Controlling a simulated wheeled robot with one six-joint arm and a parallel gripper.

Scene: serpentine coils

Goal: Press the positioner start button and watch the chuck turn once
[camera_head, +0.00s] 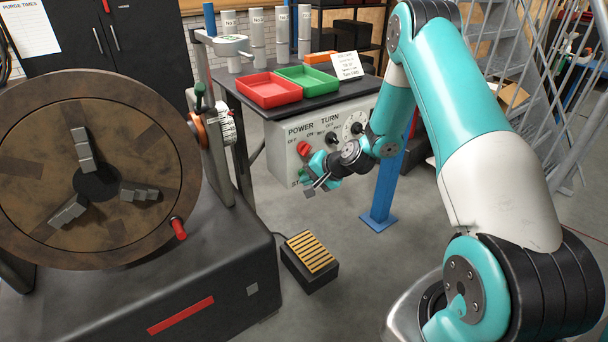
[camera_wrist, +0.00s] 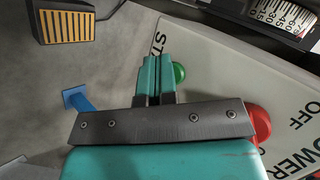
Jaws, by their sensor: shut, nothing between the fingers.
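The grey control panel (camera_head: 281,155) carries the words POWER and TURN and a red power knob (camera_head: 303,148). The knob also shows in the wrist view (camera_wrist: 260,122). A green button (camera_wrist: 179,73) sits by a partly covered label starting "STA" in the wrist view, just right of my fingers. I cannot tell whether the fingers touch the button. The large round brown chuck (camera_head: 40,150) with three grey jaws stands at the left.
A red tray (camera_head: 268,104) and a green tray (camera_head: 325,93) lie on the bench above the panel. A foot pedal (camera_head: 310,252) with yellow stripes is on the floor below. A red handle (camera_head: 178,228) juts from the chuck's rim. A blue post (camera_head: 383,195) stands right of the panel.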

